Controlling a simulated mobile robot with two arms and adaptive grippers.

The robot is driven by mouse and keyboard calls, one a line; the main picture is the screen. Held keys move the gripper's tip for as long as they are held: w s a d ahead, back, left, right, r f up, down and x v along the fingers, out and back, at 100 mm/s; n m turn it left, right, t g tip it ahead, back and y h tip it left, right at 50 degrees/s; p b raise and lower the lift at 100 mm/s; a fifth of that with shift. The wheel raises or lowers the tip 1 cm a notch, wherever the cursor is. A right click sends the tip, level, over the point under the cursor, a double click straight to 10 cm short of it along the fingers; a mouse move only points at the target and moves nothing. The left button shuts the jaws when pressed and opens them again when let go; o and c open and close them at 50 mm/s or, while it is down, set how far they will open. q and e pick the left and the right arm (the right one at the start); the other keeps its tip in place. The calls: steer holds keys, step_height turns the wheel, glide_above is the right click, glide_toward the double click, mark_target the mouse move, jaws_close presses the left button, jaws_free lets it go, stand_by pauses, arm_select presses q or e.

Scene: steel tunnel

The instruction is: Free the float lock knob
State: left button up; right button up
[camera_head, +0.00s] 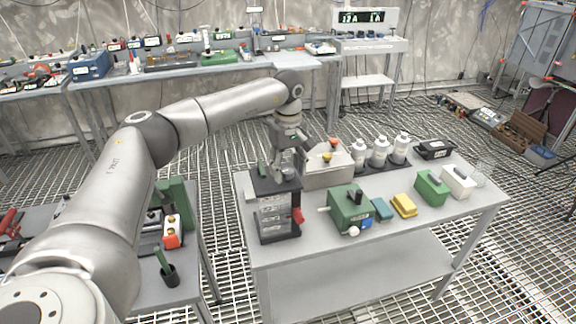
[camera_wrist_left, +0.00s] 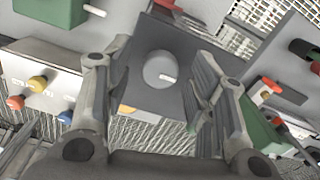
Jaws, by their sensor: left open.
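A round grey knob (camera_wrist_left: 158,69) with a short white pointer mark sits on the top face of a dark box in the left wrist view. In the head view this dark box (camera_head: 278,219) stands at the left end of the near table, with a red part on its right side. My left gripper (camera_head: 284,168) points down over the box top. In the left wrist view its open fingers (camera_wrist_left: 160,62) stand on either side of the knob, with visible gaps. I cannot tell how far above it they are. My right gripper is in neither view.
Close behind the box is a pale control box (camera_head: 328,166) with coloured buttons. A green box (camera_head: 350,208) with a side handle stands to its right. White bottles (camera_head: 380,153), a yellow block (camera_head: 404,205) and other items fill the table. The front right tabletop is clear.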

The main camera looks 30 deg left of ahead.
arm_select(q)
steer(key=c, duration=1)
